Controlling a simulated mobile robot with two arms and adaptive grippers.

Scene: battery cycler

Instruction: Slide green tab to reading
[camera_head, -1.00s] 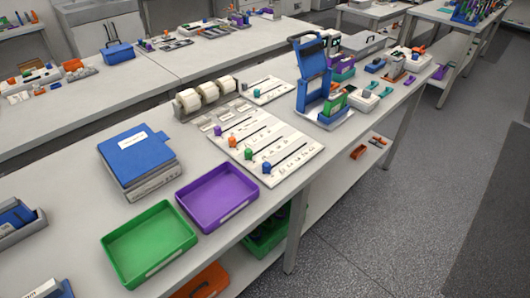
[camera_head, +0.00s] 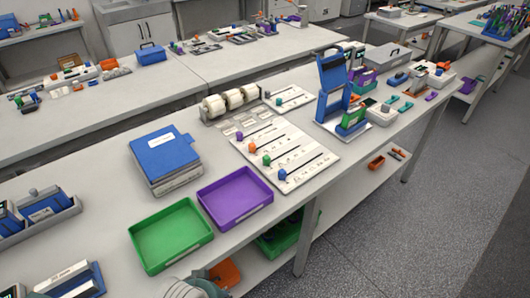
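A white slider board (camera_head: 298,148) lies on the near bench, right of centre. It has several dark slots, each with a coloured tab at its left end. The green tab (camera_head: 267,160) sits at the left end of its slot, between the orange tab (camera_head: 253,148) and the blue tab (camera_head: 282,175). A purple tab (camera_head: 240,135) is at the far-left slot. The printed marks along the slots are too small to read. A pale grey part, seemingly of my own arm, shows at the bottom edge. No gripper fingers show.
A purple tray (camera_head: 236,213), a green tray (camera_head: 197,252) and a blue-topped box (camera_head: 163,154) stand left of the board. White rolls (camera_head: 215,106) stand behind it. A blue upright frame (camera_head: 333,80) stands to its right. The bench's front edge runs close by the board.

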